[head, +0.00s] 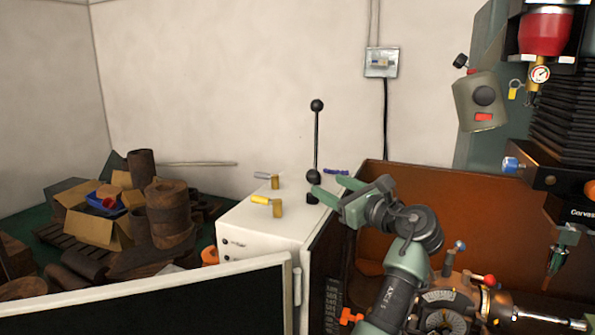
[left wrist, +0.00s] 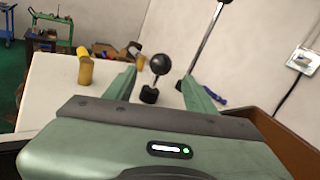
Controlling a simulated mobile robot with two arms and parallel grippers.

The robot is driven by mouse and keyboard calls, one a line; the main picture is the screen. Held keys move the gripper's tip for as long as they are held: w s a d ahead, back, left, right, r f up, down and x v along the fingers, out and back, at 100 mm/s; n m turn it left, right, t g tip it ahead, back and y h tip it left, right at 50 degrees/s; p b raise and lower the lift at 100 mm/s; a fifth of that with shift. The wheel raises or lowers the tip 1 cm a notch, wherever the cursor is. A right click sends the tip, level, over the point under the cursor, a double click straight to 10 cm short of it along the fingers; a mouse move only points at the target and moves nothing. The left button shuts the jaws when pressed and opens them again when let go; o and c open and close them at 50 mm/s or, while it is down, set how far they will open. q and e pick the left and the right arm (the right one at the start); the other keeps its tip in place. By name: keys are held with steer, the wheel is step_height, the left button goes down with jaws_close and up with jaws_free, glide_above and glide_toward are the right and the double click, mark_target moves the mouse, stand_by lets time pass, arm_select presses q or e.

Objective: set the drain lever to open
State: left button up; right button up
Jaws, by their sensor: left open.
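A short upright lever with a black ball knob (head: 313,176) stands on the white cabinet (head: 262,226). A tall lever (head: 317,130) with a black ball top rises close behind it. Two small brass valves, one with a yellow handle (head: 262,200) and one with a grey handle (head: 266,177), stand to their left. No readable label shows which is the drain lever. My left gripper (head: 326,184) is open at the cabinet's right side. In the left wrist view, the short lever's knob (left wrist: 160,64) appears between and beyond the open fingertips; contact is not visible. My right gripper is out of view.
A blue item (head: 336,171) lies behind the levers. An orange-brown machine enclosure (head: 440,200) borders the cabinet on the right. A dark-faced panel with a white frame (head: 150,295) stands in front. Boxes and rusty cylinders (head: 168,205) clutter the left.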

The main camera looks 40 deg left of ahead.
mark_target(318, 178)
arm_select(q)
steer(key=shift+w+a, duration=0.15)
steer(key=shift+a, duration=0.35)
steer(key=shift+w+a+r, duration=0.1)
steer(key=shift+w+a, duration=0.05)
steer(key=shift+a, duration=0.2)
steer(key=shift+w+a+r+p, duration=0.2)
steer(key=shift+a+p, duration=0.3)
steer(key=shift+a, duration=0.05)
steer(key=shift+w+a+r+p, duration=0.15)
steer(key=shift+w+a+p, duration=0.05)
steer(key=shift+a+p, duration=0.35)
steer(key=x, duration=0.2)
steer(key=shift+w+a+f, duration=0.1)
steer(key=shift+a+f, duration=0.1)
steer(key=shift+a, duration=0.1)
steer(key=shift+w+a+f+p, duration=0.2)
steer(key=shift+a+p, duration=0.15)
steer(key=shift+a, duration=0.2)
steer(key=shift+d+r, duration=0.1)
steer(key=shift+d, duration=0.05)
steer(key=c, duration=1.2)
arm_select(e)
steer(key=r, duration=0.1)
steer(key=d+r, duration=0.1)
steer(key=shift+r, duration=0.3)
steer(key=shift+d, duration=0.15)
